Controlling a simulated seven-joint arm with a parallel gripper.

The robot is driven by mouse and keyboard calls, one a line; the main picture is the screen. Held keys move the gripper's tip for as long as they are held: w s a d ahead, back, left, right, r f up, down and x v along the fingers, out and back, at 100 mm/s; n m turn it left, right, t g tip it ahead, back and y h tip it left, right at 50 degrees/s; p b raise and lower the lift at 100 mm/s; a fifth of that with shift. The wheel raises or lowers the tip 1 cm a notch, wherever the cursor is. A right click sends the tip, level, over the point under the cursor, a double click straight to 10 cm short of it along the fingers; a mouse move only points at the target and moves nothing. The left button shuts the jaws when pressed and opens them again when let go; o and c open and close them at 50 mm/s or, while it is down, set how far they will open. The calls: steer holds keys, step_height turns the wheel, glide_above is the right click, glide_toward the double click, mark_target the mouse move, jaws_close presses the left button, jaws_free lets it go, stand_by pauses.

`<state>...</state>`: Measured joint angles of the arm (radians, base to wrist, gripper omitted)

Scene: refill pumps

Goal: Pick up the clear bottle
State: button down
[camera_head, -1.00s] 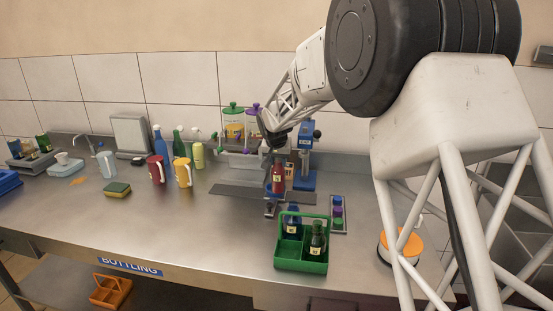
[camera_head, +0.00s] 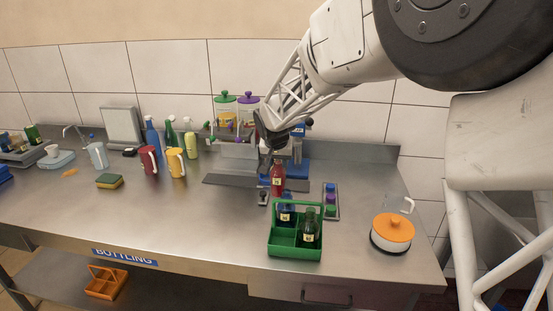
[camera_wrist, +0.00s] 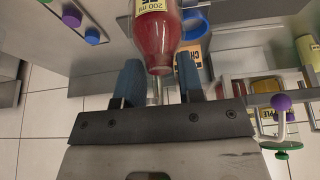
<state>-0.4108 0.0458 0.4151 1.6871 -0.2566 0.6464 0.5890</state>
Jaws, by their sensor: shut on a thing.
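The clear bottle (camera_head: 277,178) holds red liquid and has a pale label. My gripper (camera_head: 272,148) is above it, shut on its neck. In the wrist view the bottle (camera_wrist: 155,42) extends away from between the two blue fingers (camera_wrist: 159,88), its label reading 200 ml. The bottle looks roughly upright in the head view. I cannot tell for sure whether its base is clear of the surface below.
A green crate (camera_head: 295,252) with a dark blue bottle and a dark green bottle stands in front. A tray of coloured caps (camera_head: 331,201) is to its right. A blue press (camera_head: 299,150) stands behind. An orange-lidded container (camera_head: 393,230) is at right.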

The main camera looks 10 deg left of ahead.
steer(key=shift+s, duration=0.15)
steer(key=shift+r, duration=0.2)
stand_by(0.6)
steer(key=shift+r, duration=2.85)
steer(key=shift+s, duration=0.1)
